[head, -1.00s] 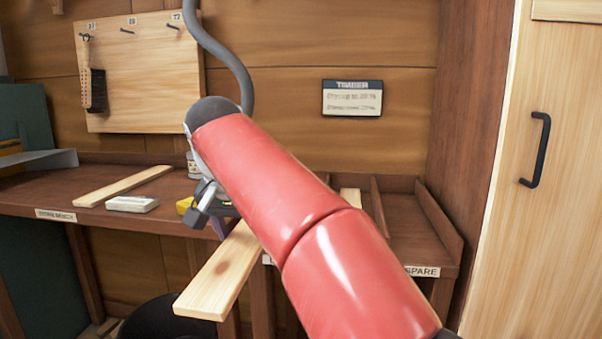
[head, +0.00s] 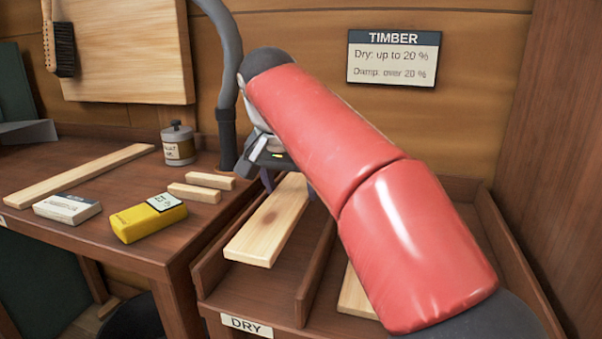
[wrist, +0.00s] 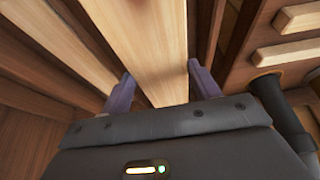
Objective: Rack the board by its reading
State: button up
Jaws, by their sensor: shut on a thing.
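A pale board (head: 268,225) with a darker knot lies lengthwise within the left bay of the rack, behind the DRY label (head: 246,325). My gripper (wrist: 161,86) is shut on its far part, with a purple finger at each side in the wrist view, where the board (wrist: 155,45) runs between them. I cannot tell whether the board rests on the bay floor or hangs just above it. The yellow meter (head: 149,218) lies on the bench, its display too small to read surely. The TIMBER sign (head: 392,58) says dry up to 20 %, damp over 20 %.
Another board (head: 357,296) lies in the neighbouring bay, partly behind my red arm. Low dividers (head: 316,270) separate the bays. The bench holds a long strip (head: 80,175), a white box (head: 67,208), two short blocks and a tin (head: 178,145). A brush hangs on the wall panel.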

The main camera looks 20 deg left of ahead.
aim_at(285, 200)
jog(key=shift+s+f, duration=0.1)
jog(key=shift+f, duration=0.45)
jog(key=shift+f+b, duration=2.1)
jog(key=shift+f, duration=1.05)
jog(key=shift+f, duration=0.3)
jog(key=o, duration=1.2)
jog(key=p+v, duration=0.1)
jog(key=v, duration=0.5)
jog(key=shift+s+r+p, duration=0.15)
jog(key=shift+r+p, duration=0.2)
jog(key=shift+s+r, duration=0.25)
jog(key=shift+r, duration=0.2)
